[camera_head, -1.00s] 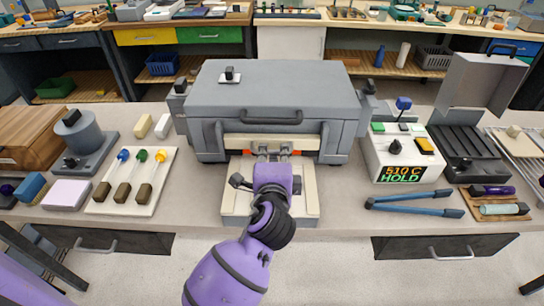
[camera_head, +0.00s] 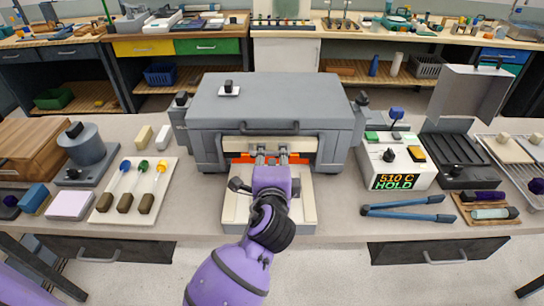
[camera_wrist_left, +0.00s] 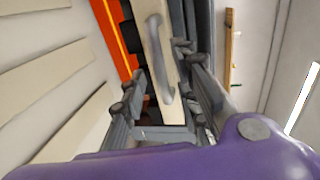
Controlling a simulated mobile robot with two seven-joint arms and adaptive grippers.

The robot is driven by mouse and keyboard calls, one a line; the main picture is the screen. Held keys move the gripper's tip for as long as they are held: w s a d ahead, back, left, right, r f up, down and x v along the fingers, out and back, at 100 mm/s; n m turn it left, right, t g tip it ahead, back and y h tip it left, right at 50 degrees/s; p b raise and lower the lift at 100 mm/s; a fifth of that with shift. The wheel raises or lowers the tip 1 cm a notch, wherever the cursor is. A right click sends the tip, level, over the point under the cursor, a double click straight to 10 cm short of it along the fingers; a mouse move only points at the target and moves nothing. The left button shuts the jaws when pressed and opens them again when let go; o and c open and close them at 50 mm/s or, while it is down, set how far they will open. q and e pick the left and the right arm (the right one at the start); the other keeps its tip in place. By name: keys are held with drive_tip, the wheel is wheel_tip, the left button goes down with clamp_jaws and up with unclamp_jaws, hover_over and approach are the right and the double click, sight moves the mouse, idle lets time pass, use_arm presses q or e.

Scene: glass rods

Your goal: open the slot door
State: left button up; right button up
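The grey kiln (camera_head: 215,105) stands on the bench. The slot door is a pale panel (camera_head: 240,143) low on its front, and in the left wrist view the panel (camera_wrist_left: 148,14) carries a grey curved handle (camera_wrist_left: 166,75). An orange glowing strip (camera_head: 243,159) shows below the door, and the glow (camera_wrist_left: 112,35) runs beside the panel in the wrist view. My left gripper (camera_head: 271,156) is at the slot, its fingers spread on either side of the handle. Whether they touch it I cannot tell. My right gripper is out of view.
A pale ledge (camera_head: 306,205) lies under my left gripper. A controller box (camera_head: 385,163) showing 510 C HOLD and blue-handled tongs (camera_head: 405,212) are on the right. A tray of glass rods (camera_head: 108,207) is on the left.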

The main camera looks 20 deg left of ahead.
use_arm(q)
drive_tip(key=v, duration=1.1)
drive_tip(key=shift+s, duration=0.2)
drive_tip(key=shift+d, duration=0.1)
drive_tip(key=s+a+f+n+g, duration=0.1)
drive_tip(key=f, duration=0.1)
drive_tip(key=s+a+f+n+g, duration=0.1)
drive_tip(key=s+a+f, duration=0.1)
drive_tip(key=f, duration=0.1)
drive_tip(key=s+a+f+n+g, duration=0.1)
drive_tip(key=f, duration=0.2)
drive_tip(key=shift+s+a, duration=0.25)
drive_tip(key=shift+s, duration=0.1)
drive_tip(key=s+a+f+n+g+h, duration=0.15)
drive_tip(key=s+f+n+g, duration=0.3)
drive_tip(key=s, duration=0.55)
drive_tip(key=s+a+f+n+g+h, duration=0.1)
drive_tip(key=s+a+f+n+g, duration=0.3)
drive_tip(key=s, duration=0.6)
drive_tip(key=s+a+f+n+g+h, duration=0.1)
drive_tip(key=s+f+n+g, duration=0.2)
drive_tip(key=s+f, duration=0.5)
drive_tip(key=w+d+f+t+h, duration=0.1)
drive_tip(key=w+d+f+t, duration=0.3)
drive_tip(key=w+f+t, duration=0.4)
drive_tip(key=shift+f+p, duration=0.3)
drive_tip(key=shift+p, duration=0.1)
